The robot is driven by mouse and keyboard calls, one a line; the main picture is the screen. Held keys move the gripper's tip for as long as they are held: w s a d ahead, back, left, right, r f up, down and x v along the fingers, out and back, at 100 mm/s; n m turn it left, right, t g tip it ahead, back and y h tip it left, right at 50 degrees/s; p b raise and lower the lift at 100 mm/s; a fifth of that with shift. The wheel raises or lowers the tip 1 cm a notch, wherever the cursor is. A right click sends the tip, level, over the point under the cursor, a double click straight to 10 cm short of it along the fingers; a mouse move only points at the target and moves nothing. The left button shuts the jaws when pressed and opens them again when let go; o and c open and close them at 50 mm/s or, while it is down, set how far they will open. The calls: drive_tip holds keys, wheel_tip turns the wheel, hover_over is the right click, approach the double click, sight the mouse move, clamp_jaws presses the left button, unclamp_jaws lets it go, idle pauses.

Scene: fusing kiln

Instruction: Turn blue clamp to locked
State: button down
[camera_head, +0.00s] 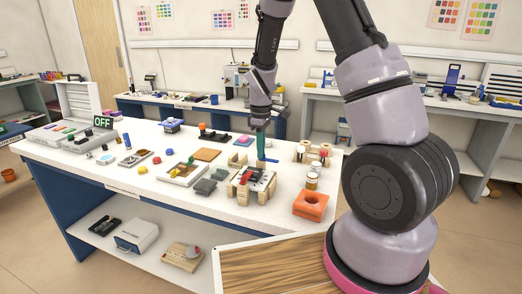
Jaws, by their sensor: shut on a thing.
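A light wooden fixture (236,190) stands on the white workbench, with a dark piece in it and a red clamp (247,178) on top. The blue clamp (267,160) shows as a small blue-teal part at the fixture's back edge. My gripper (261,134) points down just above that back edge, shut at an upright teal piece that meets the blue clamp. The fingertips are small and partly merge with this piece. The clamp's exact angle and any lock mark are too small to read.
An orange block (311,205) with a hole and stacked small jars (312,181) stand to the right. A wooden rack (311,153) is behind them. Grey pads (206,187) and a tray (184,173) lie left. A sign (103,122) reads OFF.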

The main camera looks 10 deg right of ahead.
drive_tip(key=m, duration=1.3)
drive_tip(key=shift+m, duration=2.3)
drive_tip(key=c, duration=1)
unclamp_jaws()
